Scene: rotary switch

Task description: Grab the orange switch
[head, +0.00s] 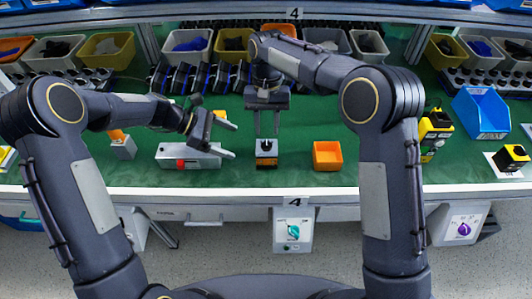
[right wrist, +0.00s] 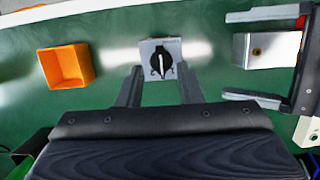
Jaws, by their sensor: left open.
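An orange-topped switch (head: 117,135) on a small grey box stands at the left of the green table, close to my left forearm. A grey box with a black rotary knob (head: 266,148) stands at the table's front middle; in the right wrist view its knob (right wrist: 161,66) has a white pointer. My right gripper (head: 267,124) is open and empty, its fingers pointing at this black-knob box; in its wrist view the fingertips (right wrist: 159,84) lie either side of the box's near edge. My left gripper (head: 230,140) is open and empty, to the left of the black-knob box.
A grey box with a red button (head: 188,157) sits beside and below my left gripper. An open orange bin (head: 327,155) stands right of the black-knob box. A yellow-black device (head: 435,131) and a blue bin (head: 482,112) stand at the right. Racks and bins line the back.

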